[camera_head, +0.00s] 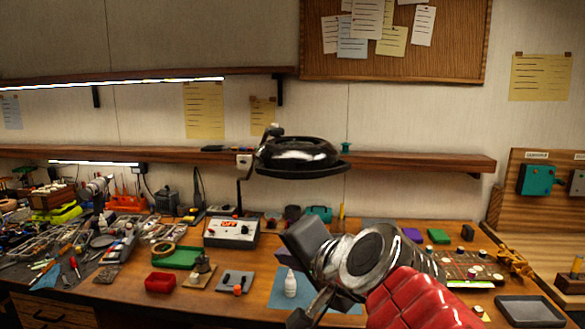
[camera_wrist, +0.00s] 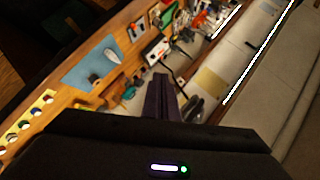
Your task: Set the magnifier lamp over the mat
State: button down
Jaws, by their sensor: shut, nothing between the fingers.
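The magnifier lamp (camera_head: 298,157) has a round, glossy black head. In the head view it hangs roughly level in front of the wall shelf, with its thin arm at its left side. The blue mat (camera_head: 345,304) lies on the bench below, partly hidden by my arm. The mat also shows in the wrist view (camera_wrist: 82,74). My gripper (camera_wrist: 161,80) is shut and empty. Its dark fingers point along the bench in the wrist view. In the head view my wrist is below and right of the lamp head, apart from it in the picture.
A white bottle (camera_head: 291,284) stands on the mat. The wooden shelf (camera_head: 420,162) runs behind the lamp. The bench's left side is crowded with tools.

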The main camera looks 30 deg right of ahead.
jog(key=s+a+f+n+g, duration=0.3)
jog(key=s+f+n, duration=0.2)
jog(key=f, duration=0.4)
jog(key=s+a+f+n+g, duration=0.4)
jog(key=s+f+n, duration=0.2)
jog(key=f+n, duration=0.2)
jog(key=shift+f, duration=0.95)
jog(key=shift+a, duration=0.2)
